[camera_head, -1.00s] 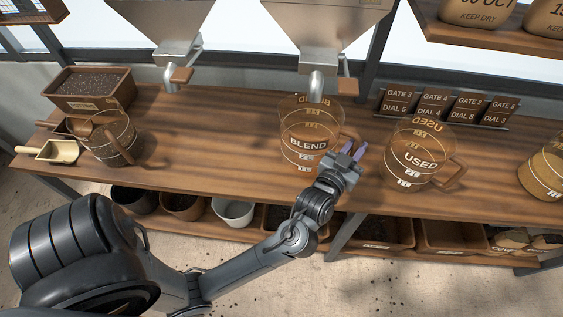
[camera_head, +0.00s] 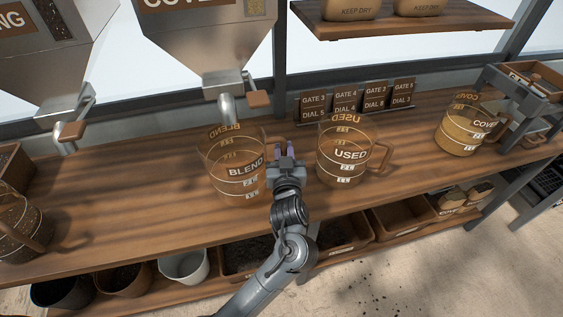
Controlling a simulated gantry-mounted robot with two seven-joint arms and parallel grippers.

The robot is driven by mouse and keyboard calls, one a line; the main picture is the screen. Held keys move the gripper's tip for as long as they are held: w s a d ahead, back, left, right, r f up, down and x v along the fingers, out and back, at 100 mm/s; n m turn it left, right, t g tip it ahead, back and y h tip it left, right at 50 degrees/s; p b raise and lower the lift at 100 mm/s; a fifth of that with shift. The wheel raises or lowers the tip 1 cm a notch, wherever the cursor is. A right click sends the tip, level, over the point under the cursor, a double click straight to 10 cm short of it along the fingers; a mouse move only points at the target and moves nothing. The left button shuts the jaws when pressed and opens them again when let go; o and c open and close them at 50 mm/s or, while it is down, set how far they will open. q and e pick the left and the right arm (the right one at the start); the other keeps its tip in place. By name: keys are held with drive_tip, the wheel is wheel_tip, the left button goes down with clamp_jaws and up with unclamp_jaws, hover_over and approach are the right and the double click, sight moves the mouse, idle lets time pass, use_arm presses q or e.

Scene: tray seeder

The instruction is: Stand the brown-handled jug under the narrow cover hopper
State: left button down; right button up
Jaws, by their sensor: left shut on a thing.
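The clear jug marked BLEND (camera_head: 232,186) has a brown handle and looks empty. It is upright, and its base appears to be on the wooden bench. Its mouth is under the spout (camera_head: 228,108) of the hopper marked COVE… (camera_head: 208,52), whose label is cut off by the top edge. My left gripper (camera_head: 283,150) is at the jug's right side, shut on its handle, which the fingers partly hide. A second brown-handled jug marked USED (camera_head: 343,170) stands just right of my gripper. My right gripper is out of view.
A jug marked COVER (camera_head: 460,135) with yellowish contents stands at the right. Gate and dial cards (camera_head: 358,98) stand behind. Another hopper (camera_head: 45,75) is at the left. Pots and trays fill the lower shelf.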

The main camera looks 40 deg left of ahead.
use_arm(q)
wheel_tip(320, 180, down, 3)
drive_tip(key=shift+f+b, duration=0.15)
drive_tip(key=shift+b, duration=0.3)
drive_tip(key=c, duration=1)
unclamp_jaws()
drive_tip(key=shift+f, duration=0.15)
